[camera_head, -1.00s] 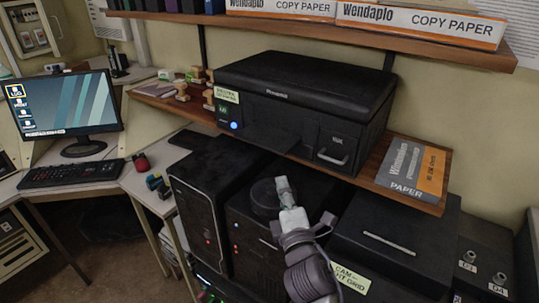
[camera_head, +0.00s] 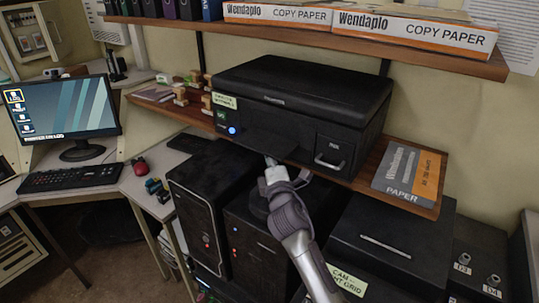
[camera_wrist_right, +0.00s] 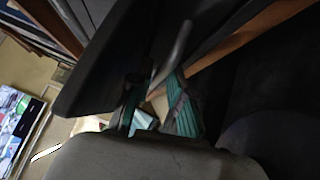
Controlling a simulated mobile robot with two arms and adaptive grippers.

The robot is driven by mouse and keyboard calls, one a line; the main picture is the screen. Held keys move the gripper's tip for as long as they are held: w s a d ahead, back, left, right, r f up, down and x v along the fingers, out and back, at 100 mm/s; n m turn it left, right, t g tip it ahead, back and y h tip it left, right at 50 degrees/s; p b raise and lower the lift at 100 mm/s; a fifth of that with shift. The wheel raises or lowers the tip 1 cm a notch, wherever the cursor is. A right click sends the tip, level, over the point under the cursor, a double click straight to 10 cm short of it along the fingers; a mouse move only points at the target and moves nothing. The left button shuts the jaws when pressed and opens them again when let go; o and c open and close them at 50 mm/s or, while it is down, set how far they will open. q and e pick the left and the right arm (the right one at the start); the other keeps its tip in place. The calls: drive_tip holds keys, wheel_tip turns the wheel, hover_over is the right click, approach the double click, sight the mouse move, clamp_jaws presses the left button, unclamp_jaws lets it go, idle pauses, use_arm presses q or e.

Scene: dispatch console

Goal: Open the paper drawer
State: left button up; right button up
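The black printer (camera_head: 300,105) stands on the wooden shelf. The paper drawer (camera_head: 335,143) is at the right of its front, and its front looks flush with the printer body. Its silver handle (camera_head: 330,163) is clear of the gripper in the head view. My right gripper (camera_head: 270,163) is below the printer's protruding output tray (camera_head: 258,142), left of the handle. In the wrist view its teal-padded fingers (camera_wrist_right: 158,104) are apart with nothing clearly held. A curved silver bar (camera_wrist_right: 178,52), probably the handle, shows beyond them. My left gripper is not in view.
A paper pack (camera_head: 408,175) lies on the shelf (camera_head: 368,178) right of the printer. Black computer cases (camera_head: 205,205) stand below, beside a black box (camera_head: 385,240). Copy paper boxes (camera_head: 410,32) sit on the upper shelf. Stamps (camera_head: 180,97) stand left of the printer.

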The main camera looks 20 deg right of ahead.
drive_tip(key=shift+c, duration=0.2)
clamp_jaws()
